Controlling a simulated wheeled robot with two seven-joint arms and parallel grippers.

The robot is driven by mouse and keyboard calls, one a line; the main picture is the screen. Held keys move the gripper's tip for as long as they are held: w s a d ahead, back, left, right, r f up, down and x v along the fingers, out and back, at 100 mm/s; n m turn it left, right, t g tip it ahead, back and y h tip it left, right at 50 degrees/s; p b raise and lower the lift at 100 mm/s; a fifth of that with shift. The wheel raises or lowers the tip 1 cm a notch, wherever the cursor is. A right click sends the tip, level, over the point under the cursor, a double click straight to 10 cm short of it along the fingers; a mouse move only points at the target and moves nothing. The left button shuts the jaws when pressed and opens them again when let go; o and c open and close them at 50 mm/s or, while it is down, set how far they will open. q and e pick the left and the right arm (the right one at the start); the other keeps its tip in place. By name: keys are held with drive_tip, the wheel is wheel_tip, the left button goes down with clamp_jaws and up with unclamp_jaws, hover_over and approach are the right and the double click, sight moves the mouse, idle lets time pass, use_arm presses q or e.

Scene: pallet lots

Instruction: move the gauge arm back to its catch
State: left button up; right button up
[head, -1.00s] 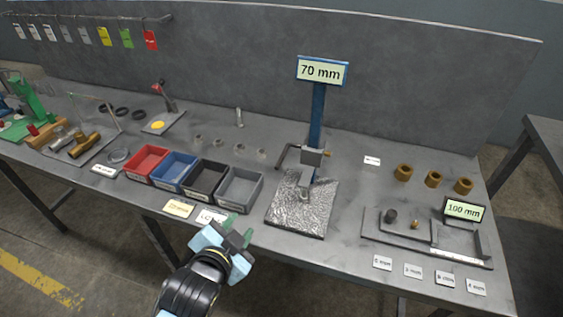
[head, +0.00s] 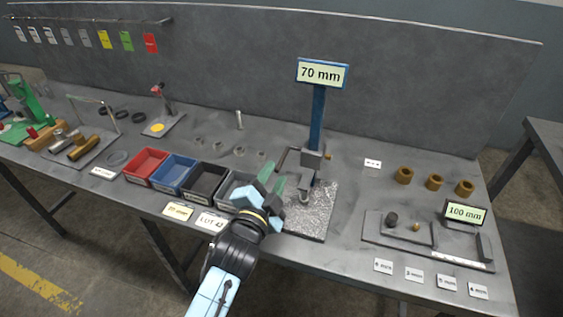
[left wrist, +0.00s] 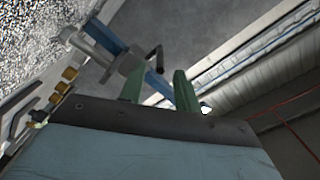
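The height gauge stands on a shiny mottled plate (head: 318,220), with a blue post (head: 317,118) under a display reading 70 mm (head: 322,73). Its grey carriage (head: 313,159) sits low on the post, and the dark bent gauge arm (head: 287,156) sticks out to its left. My left gripper (head: 270,180) is in front of and below the arm, green fingers apart and nothing between them. In the left wrist view the fingers (left wrist: 160,88) show apart, with the arm's dark end (left wrist: 156,55) just beyond their tips. I cannot make out the catch. My right gripper is out of view.
Red (head: 146,167), blue (head: 173,174), black (head: 205,181) and grey (head: 232,186) bins stand left of the gauge. A tray with a 100 mm display (head: 465,213) and brass bushings (head: 434,182) are on the right. A back panel (head: 230,70) closes the bench.

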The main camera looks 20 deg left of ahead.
sight(279, 164)
use_arm(q)
drive_tip(key=w, duration=0.4)
drive_tip(key=shift+w+d, duration=0.1)
drive_tip(key=shift+w, duration=0.1)
drive_tip(key=shift+w+b, duration=0.3)
drive_tip(key=shift+w, duration=0.45)
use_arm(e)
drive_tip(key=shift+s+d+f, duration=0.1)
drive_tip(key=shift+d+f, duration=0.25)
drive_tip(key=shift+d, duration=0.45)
use_arm(q)
drive_tip(key=c, duration=0.7)
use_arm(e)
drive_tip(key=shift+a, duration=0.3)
